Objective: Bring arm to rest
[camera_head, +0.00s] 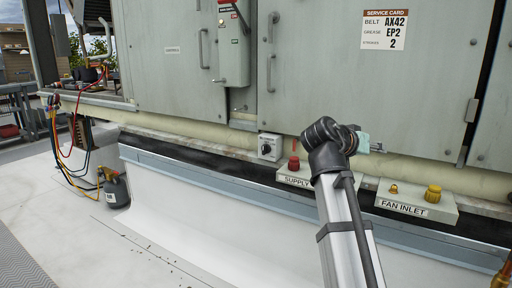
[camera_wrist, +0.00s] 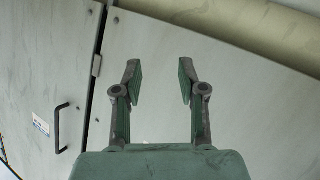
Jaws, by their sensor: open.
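My gripper (camera_wrist: 160,82) is open in the wrist view, its two green-padded fingers apart with nothing between them. It faces the pale grey-green cabinet panels (camera_wrist: 230,75). In the head view my arm reaches up from the bottom edge to the cooler's front, and the gripper (camera_head: 366,143) shows only in part behind the wrist, in front of the cabinet wall (camera_head: 330,75). I cannot tell how far it is from the panel.
A supply box (camera_head: 294,174) and a fan inlet box (camera_head: 416,202) with capped fittings stand on the ledge beside my arm. Hoses and a dark canister (camera_head: 115,188) are at left.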

